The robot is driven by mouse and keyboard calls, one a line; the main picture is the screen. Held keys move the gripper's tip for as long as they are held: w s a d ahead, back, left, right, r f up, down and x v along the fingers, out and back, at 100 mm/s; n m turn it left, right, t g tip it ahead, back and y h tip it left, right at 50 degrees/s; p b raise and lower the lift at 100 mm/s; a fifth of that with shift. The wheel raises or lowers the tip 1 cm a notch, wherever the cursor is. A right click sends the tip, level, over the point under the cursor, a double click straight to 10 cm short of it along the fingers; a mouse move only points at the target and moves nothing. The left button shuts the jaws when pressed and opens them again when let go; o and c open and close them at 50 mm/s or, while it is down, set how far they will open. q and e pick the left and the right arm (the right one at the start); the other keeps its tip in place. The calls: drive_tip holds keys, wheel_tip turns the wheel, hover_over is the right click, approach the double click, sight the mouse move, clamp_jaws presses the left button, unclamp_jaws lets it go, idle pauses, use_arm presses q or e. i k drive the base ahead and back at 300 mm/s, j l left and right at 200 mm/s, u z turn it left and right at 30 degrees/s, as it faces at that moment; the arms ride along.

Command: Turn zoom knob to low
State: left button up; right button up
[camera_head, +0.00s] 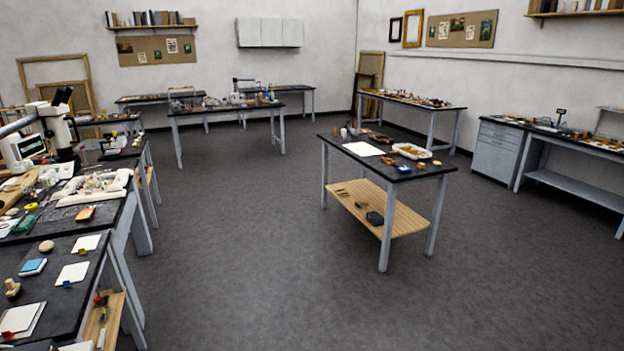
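A white microscope with dark eyepieces (57,122) stands on the black-topped bench at the left edge of the head view. A zoom knob cannot be made out on it at this size. A small device with a lit screen (31,146) sits beside the microscope, to its left. Neither of my grippers shows in the head view.
Left benches (70,245) hold many small items. A black-topped table (385,170) with a wooden lower shelf stands in the middle of the room. More tables line the back wall, and a drawer cabinet (497,149) stands at right. The grey floor (240,240) between is clear.

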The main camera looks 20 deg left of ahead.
sight(49, 134)
drive_tip(key=i+j+u, duration=0.15)
drive_tip(key=i+u, duration=1.2)
drive_tip(key=i, duration=0.2)
drive_tip(key=i+u, duration=0.2)
drive_tip(key=i, duration=0.25)
drive_tip(key=i+l+u, duration=0.25)
drive_tip(key=i, duration=0.2)
drive_tip(key=i+l+u, duration=0.25)
drive_tip(key=i, duration=0.15)
drive_tip(key=j, duration=0.05)
